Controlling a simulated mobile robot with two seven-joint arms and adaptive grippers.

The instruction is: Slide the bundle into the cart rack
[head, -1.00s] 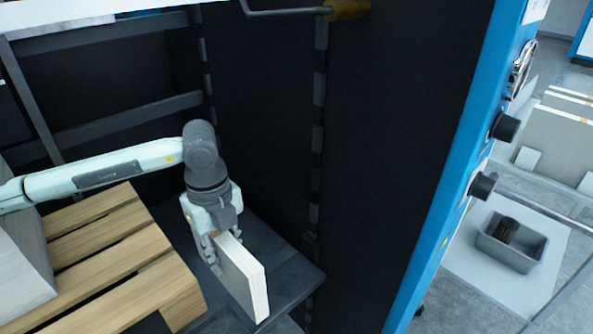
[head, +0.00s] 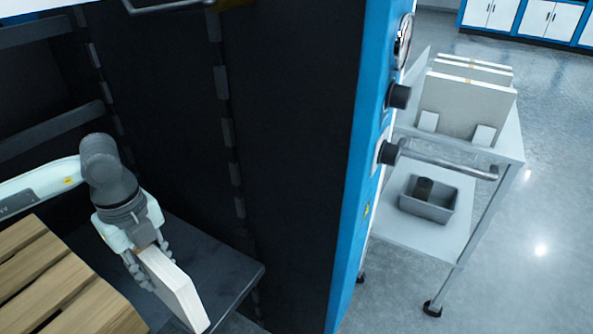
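My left gripper (head: 146,262) points down and is shut on a pale, flat, upright bundle (head: 176,290) with a brown band near the fingers. The bundle is just above or on a dark shelf (head: 225,262); I cannot tell if it touches. The cart (head: 509,142) stands to the right, past the blue-edged machine. On its top is a rack with several similar pale bundles (head: 470,98) standing upright between light bracket-like dividers (head: 483,135). My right gripper is not in view.
A grey bin (head: 428,205) holding a dark object sits on the cart's lower shelf. A wooden pallet (head: 60,280) is at lower left. Open floor lies right.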

